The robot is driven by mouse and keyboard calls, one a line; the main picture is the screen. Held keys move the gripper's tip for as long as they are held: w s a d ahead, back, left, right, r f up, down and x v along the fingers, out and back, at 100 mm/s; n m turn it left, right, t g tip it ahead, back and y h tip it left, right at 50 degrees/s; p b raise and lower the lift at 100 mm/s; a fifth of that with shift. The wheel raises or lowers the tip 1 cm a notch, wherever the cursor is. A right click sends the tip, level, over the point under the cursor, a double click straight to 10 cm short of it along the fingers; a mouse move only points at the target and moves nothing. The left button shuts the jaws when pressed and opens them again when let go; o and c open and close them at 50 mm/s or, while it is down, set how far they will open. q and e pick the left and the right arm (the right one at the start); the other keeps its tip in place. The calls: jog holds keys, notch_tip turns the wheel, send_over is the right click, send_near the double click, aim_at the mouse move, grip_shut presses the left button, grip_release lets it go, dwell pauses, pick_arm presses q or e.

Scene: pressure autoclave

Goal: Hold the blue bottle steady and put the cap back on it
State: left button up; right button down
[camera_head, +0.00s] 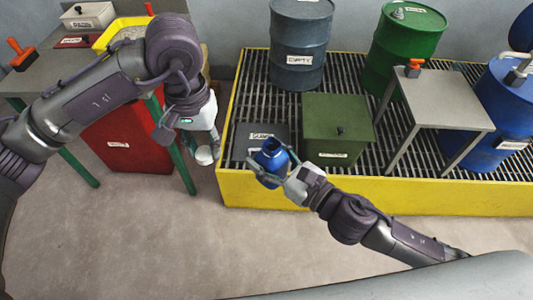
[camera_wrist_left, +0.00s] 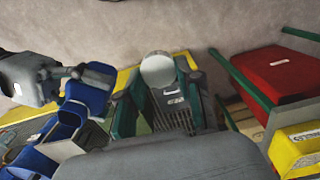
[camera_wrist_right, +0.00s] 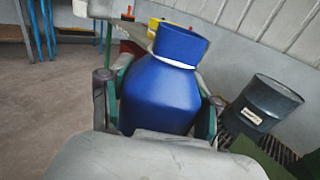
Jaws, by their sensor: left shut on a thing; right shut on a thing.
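The blue bottle (camera_head: 271,157) is uncapped, with its dark open mouth facing up. My right gripper (camera_head: 268,172) is shut around its body and holds it in front of the yellow-edged grating. In the right wrist view the bottle (camera_wrist_right: 160,95) leans slightly, with a white ring at its neck. My left gripper (camera_head: 203,147) is shut on the round white cap (camera_head: 204,156), left of the bottle and apart from it. In the left wrist view the cap (camera_wrist_left: 158,70) sits between the fingertips. The cap's underside is hidden in the head view.
The yellow-rimmed spill grating (camera_head: 330,193) lies beyond the bottle. It bears a green box (camera_head: 338,124), a grey box (camera_head: 260,143), drums (camera_head: 300,40) and a small grey table (camera_head: 440,100). A red container (camera_head: 125,135) stands at the left. The near floor (camera_head: 150,240) is clear.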

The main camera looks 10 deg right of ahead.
aim_at(272, 143)
pick_arm(q)
jog(key=d+r+m, duration=0.1)
jog(key=d+r, duration=0.2)
jog(key=d, duration=0.1)
jog(key=d+r+m, duration=0.1)
jog(key=d+r, duration=0.1)
jog(key=d, duration=0.2)
jog(key=d+r+m, duration=0.1)
jog(key=d+r, duration=0.2)
jog(key=d, duration=0.2)
jog(key=shift+s+r, duration=0.15)
jog(key=shift+r, duration=0.15)
jog(key=shift+f, duration=0.1)
jog(key=shift+f, duration=1.95)
jog(key=shift+f, duration=0.85)
jog(key=shift+f, duration=0.6)
